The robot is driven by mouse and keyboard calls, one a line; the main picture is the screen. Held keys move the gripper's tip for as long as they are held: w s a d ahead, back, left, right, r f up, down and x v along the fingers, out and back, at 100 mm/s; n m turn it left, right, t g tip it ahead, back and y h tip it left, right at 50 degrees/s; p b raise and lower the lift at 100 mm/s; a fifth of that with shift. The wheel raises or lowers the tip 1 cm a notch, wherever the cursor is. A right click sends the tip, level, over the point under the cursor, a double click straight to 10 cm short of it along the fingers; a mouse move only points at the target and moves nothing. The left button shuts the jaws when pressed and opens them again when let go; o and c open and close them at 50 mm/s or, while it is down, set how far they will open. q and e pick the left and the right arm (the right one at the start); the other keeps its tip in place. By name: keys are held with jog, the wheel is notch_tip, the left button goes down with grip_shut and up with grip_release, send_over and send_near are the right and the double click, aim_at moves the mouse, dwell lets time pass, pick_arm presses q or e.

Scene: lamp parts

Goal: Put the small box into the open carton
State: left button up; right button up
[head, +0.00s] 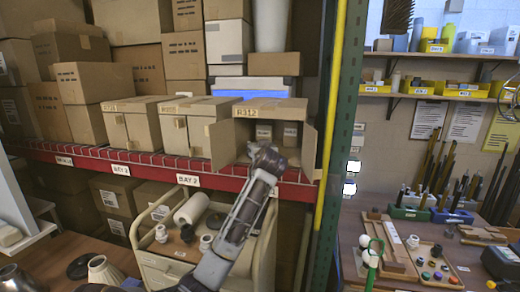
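The open carton (223,142), labelled R312, stands on the red-edged shelf in the head view, its open front facing me and a flap swung out on the right. Two small brown boxes with pale labels show inside it, a left one (264,131) and a right one (290,133). My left arm reaches up from the bottom, and its dark gripper (266,155) is at the carton's open front, below the small boxes. Its fingers are too small and dark to tell whether they are open or touch a box. My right gripper is not in view.
Closed cartons (132,125) stand left of the open one. A green post (342,130) and yellow pole rise at its right. Below the shelf is a cream cart (165,270) with a white roll and small parts. A workbench (470,265) with tools is at right.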

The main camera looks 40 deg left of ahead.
pick_arm(q)
jog(key=shift+f, duration=0.1)
jog(key=o, duration=1.2)
jog(key=shift+r, duration=0.2)
jog(key=shift+s+d, duration=0.4)
jog(key=shift+d, duration=0.1)
jog(key=b+v, duration=0.2)
jog(key=v, duration=0.8)
jog(key=shift+s+d, duration=0.25)
jog(key=shift+d, duration=0.05)
